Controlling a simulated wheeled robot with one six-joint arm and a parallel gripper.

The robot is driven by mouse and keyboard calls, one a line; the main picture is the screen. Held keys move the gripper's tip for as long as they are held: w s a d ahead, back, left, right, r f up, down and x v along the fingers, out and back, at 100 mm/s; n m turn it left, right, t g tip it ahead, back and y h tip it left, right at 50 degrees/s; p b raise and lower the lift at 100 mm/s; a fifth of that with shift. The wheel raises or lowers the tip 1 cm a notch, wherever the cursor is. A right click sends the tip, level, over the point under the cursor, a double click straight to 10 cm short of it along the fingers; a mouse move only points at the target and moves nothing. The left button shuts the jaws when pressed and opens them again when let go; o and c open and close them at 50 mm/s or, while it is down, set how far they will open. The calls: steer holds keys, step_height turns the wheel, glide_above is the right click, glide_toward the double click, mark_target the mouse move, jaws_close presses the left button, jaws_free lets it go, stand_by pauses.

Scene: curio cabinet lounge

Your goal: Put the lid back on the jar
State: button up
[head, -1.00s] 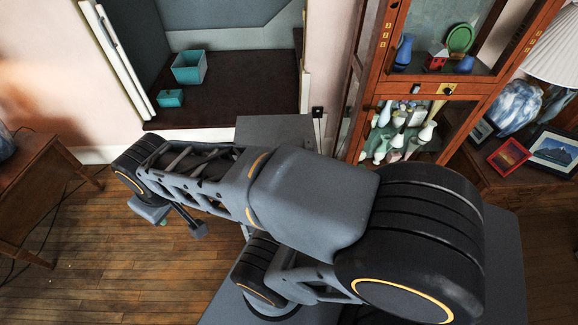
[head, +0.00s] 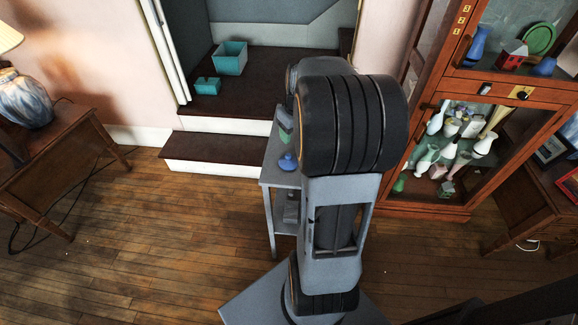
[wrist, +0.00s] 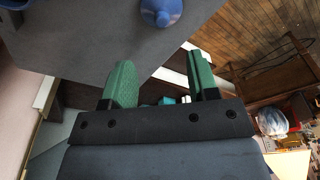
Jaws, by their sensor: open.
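A small blue piece with a knob (head: 288,162), which looks like the lid, sits near the left edge of a grey side table (head: 285,178). In the wrist view the blue knobbed piece (wrist: 160,10) is cut by the top edge, beyond my fingertips and apart from them. My gripper (wrist: 160,62) is open and empty, with two green fingers. My own arm hides most of the gripper and tabletop in the head view.
A glass-fronted cabinet (head: 395,205) with vases stands right of the side table. A dark step (head: 215,147) and an alcove with teal boxes (head: 230,58) lie behind. A wooden table with a lamp (head: 30,100) stands left. The floor (head: 150,230) at left is clear.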

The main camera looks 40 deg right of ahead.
mark_target(289, 155)
steer(key=f, duration=0.4)
steer(key=w+f, duration=0.1)
steer(key=f, duration=0.1)
steer(key=shift+f+b, duration=0.35)
steer(key=shift+w+a+f+b, duration=0.1)
steer(key=shift+w+f+b, duration=0.1)
steer(key=shift+f, duration=0.65)
steer(key=shift+w+d+f+b, duration=0.1)
steer(key=shift+w+f, duration=0.15)
steer(key=shift+f, duration=0.6)
steer(key=shift+w+a+f+b, duration=0.1)
steer(key=shift+w+f+b, duration=0.1)
steer(key=shift+f, duration=0.65)
steer(key=shift+c, duration=0.3)
steer(key=c, duration=0.9)
